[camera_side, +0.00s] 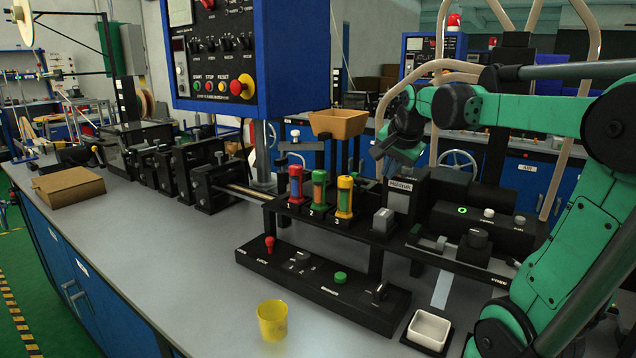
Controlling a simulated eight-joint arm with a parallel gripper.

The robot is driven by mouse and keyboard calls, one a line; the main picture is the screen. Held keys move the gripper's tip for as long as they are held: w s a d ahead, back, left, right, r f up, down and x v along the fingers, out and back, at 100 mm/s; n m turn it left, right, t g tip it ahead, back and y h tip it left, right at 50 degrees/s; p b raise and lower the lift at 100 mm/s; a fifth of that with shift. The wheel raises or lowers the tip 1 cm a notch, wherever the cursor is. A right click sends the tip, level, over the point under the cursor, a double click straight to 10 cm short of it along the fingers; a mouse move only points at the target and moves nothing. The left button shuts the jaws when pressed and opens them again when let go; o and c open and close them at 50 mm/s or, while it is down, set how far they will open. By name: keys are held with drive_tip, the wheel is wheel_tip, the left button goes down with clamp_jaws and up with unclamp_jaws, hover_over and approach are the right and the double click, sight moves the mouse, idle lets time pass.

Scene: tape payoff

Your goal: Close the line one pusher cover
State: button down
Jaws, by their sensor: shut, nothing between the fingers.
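My green arm reaches in from the right. My gripper (378,156) is small and dark, shut and empty, above the bench behind the numbered columns and beside a dark box labelled Halbnuk (400,192). A black rack holds a red column marked 1 (295,184), a green column marked 2 (319,190) and a yellow column marked 3 (344,197). I cannot make out which part is the line one pusher cover, or whether it is open. The space around my fingertips is partly hidden by the arm's wrist.
A black control panel (318,285) with knobs lies in front of the rack. A yellow cup (272,320) and a white tray (429,330) stand near the front. A blue control box (240,60) hangs above. The bench's left front (165,260) is clear.

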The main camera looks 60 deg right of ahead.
sight(364, 190)
drive_tip(key=x, duration=0.3)
drive_tip(key=shift+w+d+f, duration=0.1)
drive_tip(key=shift+w+f, duration=0.05)
drive_tip(key=shift+w+d+f, duration=0.1)
drive_tip(key=shift+w+f, duration=0.05)
drive_tip(key=shift+w, duration=0.75)
drive_tip(key=shift+w+d+f, duration=0.1)
drive_tip(key=shift+w, duration=0.8)
drive_tip(key=shift+w, duration=1.6)
